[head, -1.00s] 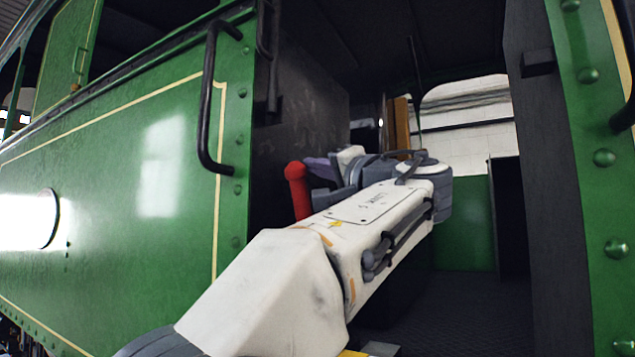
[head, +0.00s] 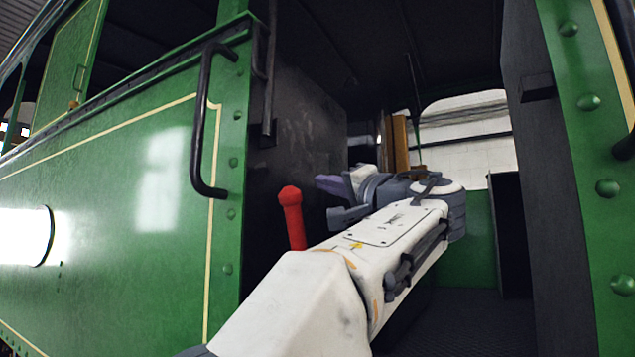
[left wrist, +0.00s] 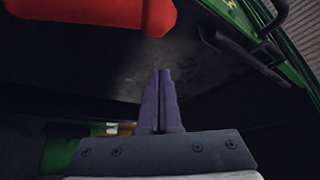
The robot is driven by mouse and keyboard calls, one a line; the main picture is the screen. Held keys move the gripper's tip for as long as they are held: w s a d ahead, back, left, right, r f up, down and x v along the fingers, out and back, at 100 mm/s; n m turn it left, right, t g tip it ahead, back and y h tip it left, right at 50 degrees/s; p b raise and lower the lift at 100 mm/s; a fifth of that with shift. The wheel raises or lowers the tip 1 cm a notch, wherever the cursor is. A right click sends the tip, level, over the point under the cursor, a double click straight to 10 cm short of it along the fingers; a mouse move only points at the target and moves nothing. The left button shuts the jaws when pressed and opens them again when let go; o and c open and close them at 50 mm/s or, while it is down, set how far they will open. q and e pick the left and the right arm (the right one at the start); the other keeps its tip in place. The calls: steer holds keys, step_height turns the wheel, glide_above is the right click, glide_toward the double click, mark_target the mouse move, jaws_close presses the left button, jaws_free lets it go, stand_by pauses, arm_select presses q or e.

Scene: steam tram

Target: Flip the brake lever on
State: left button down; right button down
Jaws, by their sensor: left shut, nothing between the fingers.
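The brake lever has a red handle (head: 291,216) with a rounded top, standing inside the cab doorway just right of the green side panel. It leans slightly to the left in the head view; its lower part is hidden behind my left arm. In the left wrist view the red handle (left wrist: 100,12) shows large and close at the top left. My left gripper (head: 325,182) is shut and empty, with purple fingers pointing left, a little right of and above the handle's top. The fingers (left wrist: 158,80) look apart from the handle in the wrist view. My right gripper is not in view.
A black grab rail (head: 203,120) is fixed on the green side panel (head: 120,220) left of the doorway. A dark post (head: 545,180) and a riveted green edge (head: 600,180) bound the right. The dark cab floor (head: 470,315) looks clear.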

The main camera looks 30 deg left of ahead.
arm_select(q)
steer(key=v, duration=0.9)
steer(key=shift+b, duration=0.4)
steer(key=shift+d+r, duration=0.1)
steer(key=w+d+f+m+t+h, duration=0.1)
steer(key=d+f+m+h, duration=0.25)
steer(key=f, duration=0.65)
steer(key=w+d+f+m+h, duration=0.25)
steer(key=f+h, duration=0.25)
steer(key=f, duration=0.5)
steer(key=d+f+m+t+h, duration=0.1)
steer(key=d+f+m+h, duration=0.25)
steer(key=f, duration=0.65)
steer(key=s+d+f+g+h, duration=0.3)
steer(key=s+f, duration=0.5)
steer(key=f, duration=0.1)
steer(key=s+d+f+g+h, duration=0.3)
steer(key=s+f, duration=0.6)
steer(key=f, duration=0.1)
steer(key=s+d+f+g+h, duration=0.3)
steer(key=s+d+f+g, duration=0.1)
steer(key=s+f, duration=0.45)
step_height(320, 180, up, 23)
steer(key=p, duration=2.3)
steer(key=shift+w+p, duration=0.25)
steer(key=shift+p, duration=0.15)
steer(key=shift+a, duration=0.1)
